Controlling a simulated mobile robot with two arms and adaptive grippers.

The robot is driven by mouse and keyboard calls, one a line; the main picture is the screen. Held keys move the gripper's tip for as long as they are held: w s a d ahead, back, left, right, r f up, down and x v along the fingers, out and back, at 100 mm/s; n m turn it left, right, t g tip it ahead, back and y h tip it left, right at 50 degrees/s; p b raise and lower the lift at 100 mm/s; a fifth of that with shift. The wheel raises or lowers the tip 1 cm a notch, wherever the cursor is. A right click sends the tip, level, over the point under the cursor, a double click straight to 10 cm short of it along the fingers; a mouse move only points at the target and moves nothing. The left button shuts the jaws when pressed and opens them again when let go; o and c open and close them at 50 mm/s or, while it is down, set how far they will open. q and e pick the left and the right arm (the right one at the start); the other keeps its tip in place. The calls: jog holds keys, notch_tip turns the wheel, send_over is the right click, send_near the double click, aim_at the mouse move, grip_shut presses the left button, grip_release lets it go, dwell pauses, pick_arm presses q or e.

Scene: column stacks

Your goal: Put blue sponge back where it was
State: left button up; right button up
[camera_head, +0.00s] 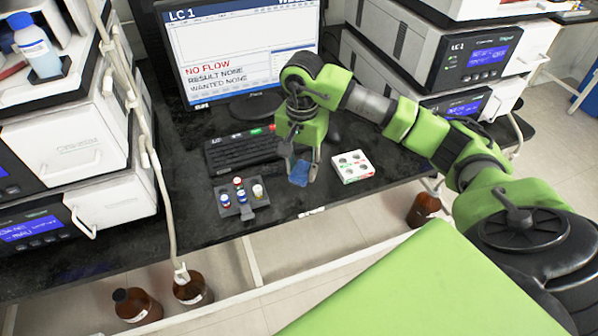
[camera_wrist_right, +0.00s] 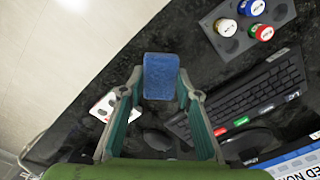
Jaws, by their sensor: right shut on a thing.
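The blue sponge (camera_head: 299,173) is held up in the jaws of my right gripper (camera_head: 300,165), above the black bench between the vial holder and the white tray. In the right wrist view the sponge (camera_wrist_right: 161,76) sits between the two fingertips of my right gripper (camera_wrist_right: 160,93), which is shut on it. The gripper points down. The black bench top shows below the sponge in that view. My left gripper is not in view.
A grey holder (camera_head: 247,209) with several capped vials stands left of the gripper. A white tray with round wells (camera_head: 369,163) lies to the right. A keyboard (camera_head: 243,151) and a monitor (camera_head: 240,50) stand behind. Instrument stacks flank both sides; the bench's front edge is close.

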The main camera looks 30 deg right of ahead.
aim_at(299, 160)
jog(key=w+f, duration=0.1)
jog(key=f, duration=0.1)
jog(key=w+d+f, duration=0.1)
jog(key=w, duration=0.1)
jog(key=shift+d+f, duration=0.1)
jog(key=shift+f, duration=0.3)
notch_tip(299, 160, down, 2)
jog(key=shift+s+f+p, duration=0.1)
jog(key=shift+f+p, duration=0.1)
jog(key=shift+p, duration=0.55)
jog(key=shift+f, duration=0.25)
jog(key=shift+f, duration=0.1)
jog(key=shift+f+b, duration=0.15)
jog(key=shift+b, duration=0.2)
jog(key=o, duration=1)
